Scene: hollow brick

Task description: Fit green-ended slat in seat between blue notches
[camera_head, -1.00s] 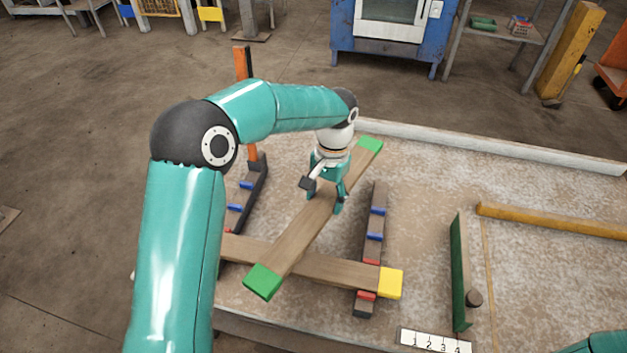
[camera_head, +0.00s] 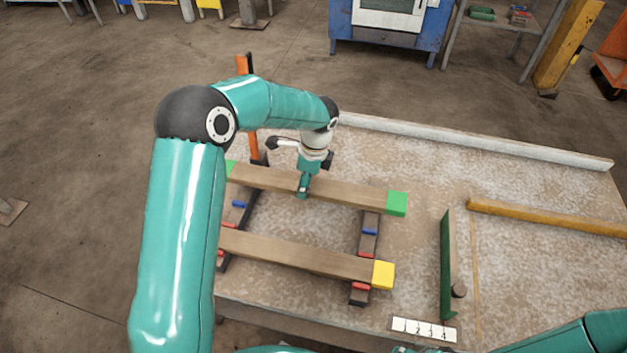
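The green-ended slat (camera_head: 340,191) lies crosswise over the far part of two dark rails, roughly parallel to the yellow-ended slat. Its right green end (camera_head: 397,204) sticks out past the right rail (camera_head: 367,246); its left green end is partly hidden by my arm. One blue notch mark (camera_head: 370,231) shows on the right rail and one (camera_head: 238,204) on the left rail, both on the near side of the slat. The far blue marks are hidden by the slat. I cannot tell whether it touches the rails. My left gripper (camera_head: 303,190) is shut on its middle. My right gripper is out of view.
The yellow-ended slat (camera_head: 300,256) lies across the rails nearer me, by the red marks. A green upright board (camera_head: 447,265) and a numbered strip (camera_head: 424,329) are to the right. A yellow bar (camera_head: 545,216) lies farther right. An orange post (camera_head: 250,130) stands behind the left rail.

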